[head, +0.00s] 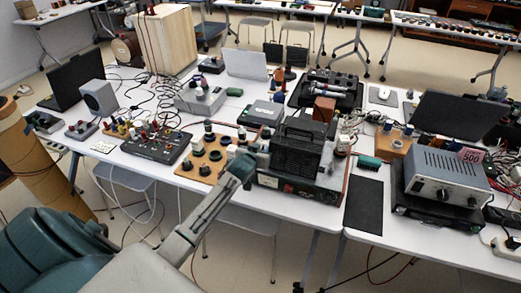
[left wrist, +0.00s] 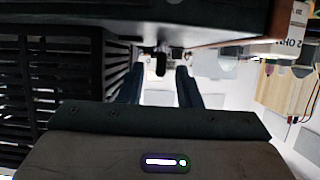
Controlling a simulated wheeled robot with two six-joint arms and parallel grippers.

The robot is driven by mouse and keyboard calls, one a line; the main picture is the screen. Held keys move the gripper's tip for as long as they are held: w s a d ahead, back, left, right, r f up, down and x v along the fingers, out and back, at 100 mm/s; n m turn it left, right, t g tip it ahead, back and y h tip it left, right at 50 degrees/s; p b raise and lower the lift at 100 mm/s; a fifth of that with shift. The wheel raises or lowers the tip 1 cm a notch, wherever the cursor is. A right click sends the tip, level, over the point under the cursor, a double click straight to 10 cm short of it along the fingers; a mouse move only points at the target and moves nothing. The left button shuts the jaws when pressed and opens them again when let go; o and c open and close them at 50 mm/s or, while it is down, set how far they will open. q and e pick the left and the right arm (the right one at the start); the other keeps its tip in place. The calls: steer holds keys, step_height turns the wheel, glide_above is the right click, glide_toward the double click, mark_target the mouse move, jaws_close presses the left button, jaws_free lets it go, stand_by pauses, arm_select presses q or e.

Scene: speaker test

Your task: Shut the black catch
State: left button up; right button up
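A small black tab (left wrist: 161,64), which looks like the catch, hangs below a dark edge in the left wrist view. It shows between my fingers; I cannot tell whether it is open or shut. I cannot make it out in the head view. My left gripper (head: 243,165) is at the left side of a black slatted case (head: 293,155) with a handle. In the left wrist view my left gripper (left wrist: 160,88) has its two dark fingers apart, with a bright gap between them. Black slats (left wrist: 50,75) fill the left of that view. My right gripper is not in view.
A wooden board with knobs (head: 205,160) and a black control panel (head: 157,146) lie left of the case. A grey power unit (head: 445,178) stands to the right. A black mat (head: 364,206) lies between, near the front edge. Loose cables cross the white tables.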

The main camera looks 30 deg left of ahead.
arm_select(q)
jaws_close()
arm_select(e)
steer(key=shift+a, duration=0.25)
